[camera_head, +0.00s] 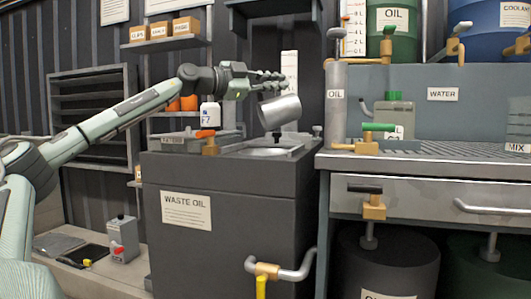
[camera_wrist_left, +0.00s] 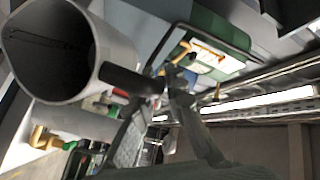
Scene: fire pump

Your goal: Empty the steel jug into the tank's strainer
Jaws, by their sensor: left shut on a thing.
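The steel jug (camera_head: 281,112) is tipped far over in the air above the strainer area (camera_head: 262,151) on top of the waste oil tank (camera_head: 230,225). My left gripper (camera_head: 264,84) is shut on the jug, just above it. In the left wrist view the jug (camera_wrist_left: 100,60) shows its open mouth and dark inside, with no liquid that I can make out. The gripper's fingers (camera_wrist_left: 160,95) close at a dark handle on its side. A small dark shape shows below the jug; I cannot tell whether it is liquid or part of the strainer. My right gripper is not in view.
A lever valve (camera_head: 209,145) and a white bottle (camera_head: 209,113) stand left of the strainer. A grey oil cylinder (camera_head: 336,100) and a green-grey can (camera_head: 393,114) stand on the bench to the right. A dark hood (camera_head: 275,8) hangs above.

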